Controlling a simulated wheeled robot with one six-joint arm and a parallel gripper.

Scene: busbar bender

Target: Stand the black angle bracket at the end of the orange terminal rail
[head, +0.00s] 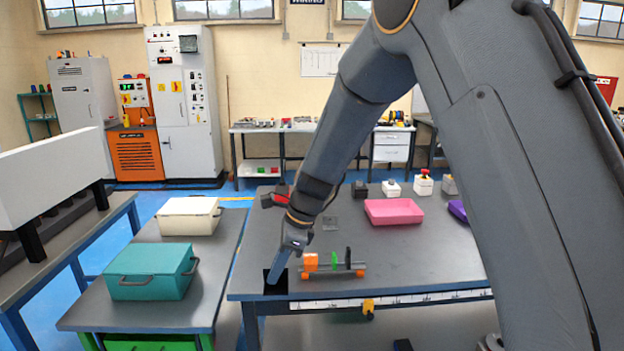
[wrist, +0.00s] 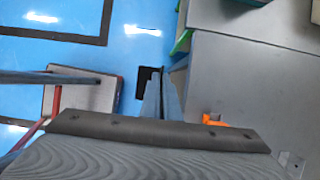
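The terminal rail (head: 325,268) lies near the front left of the grey table, with orange feet, an orange block (head: 311,262) at its left end, and upright green and black pieces along it. A bit of its orange shows in the wrist view (wrist: 214,121). My gripper (head: 272,280) points down just left of the rail, apart from it. A flat black piece, which looks like the angle bracket (head: 276,290), is at my fingertips. In the wrist view the bracket (wrist: 146,79) shows at the tips of the closed-together fingers. Its lower edge and any contact with the table cannot be told.
The grey table (head: 420,255) has free room behind and right of the rail. A pink tray (head: 393,212) and several switch boxes stand farther back. A white scale strip (head: 400,299) runs along the front edge. A teal box (head: 150,272) and a cream box (head: 188,216) stand on a left bench.

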